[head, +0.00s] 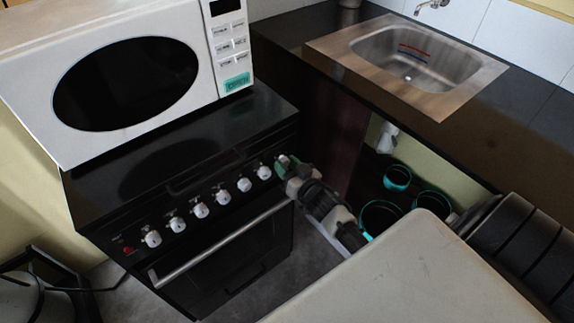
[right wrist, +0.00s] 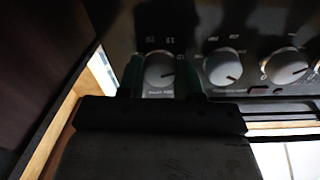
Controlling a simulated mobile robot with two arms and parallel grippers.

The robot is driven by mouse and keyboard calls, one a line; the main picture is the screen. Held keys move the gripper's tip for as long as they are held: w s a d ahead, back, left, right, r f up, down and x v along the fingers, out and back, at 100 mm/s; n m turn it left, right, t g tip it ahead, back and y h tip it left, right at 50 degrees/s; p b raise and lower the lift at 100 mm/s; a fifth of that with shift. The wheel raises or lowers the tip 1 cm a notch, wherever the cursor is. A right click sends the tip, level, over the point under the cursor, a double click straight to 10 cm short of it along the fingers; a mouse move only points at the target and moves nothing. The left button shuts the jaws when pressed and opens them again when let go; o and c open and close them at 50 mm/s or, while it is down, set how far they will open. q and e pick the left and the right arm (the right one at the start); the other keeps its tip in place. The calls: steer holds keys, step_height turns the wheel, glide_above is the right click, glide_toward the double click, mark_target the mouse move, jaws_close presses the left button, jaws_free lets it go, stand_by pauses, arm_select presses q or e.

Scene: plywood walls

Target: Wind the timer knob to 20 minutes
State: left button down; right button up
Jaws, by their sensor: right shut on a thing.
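The timer knob (right wrist: 159,70) is a round white dial with printed numbers around it on the stove's black front panel. In the right wrist view it sits between the two green fingertips of my right gripper (right wrist: 161,78). The fingers are shut on its sides. A small mark on the knob face points roughly right in that view. In the head view my right gripper (head: 281,164) reaches the right end of the knob row, and it hides the timer knob there. My left gripper is not in view.
Several other white knobs (head: 222,197) line the stove front (head: 190,235), above the oven handle (head: 225,243). A white microwave (head: 215,90) stands on the stove. The counter with a sink (head: 415,62) is to the right, with teal-rimmed pots (head: 397,178) below it.

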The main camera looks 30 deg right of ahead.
stand_by(0.6)
steer(key=o, duration=0.9)
steer(key=s, duration=1.1)
steer(key=shift+d, duration=0.2)
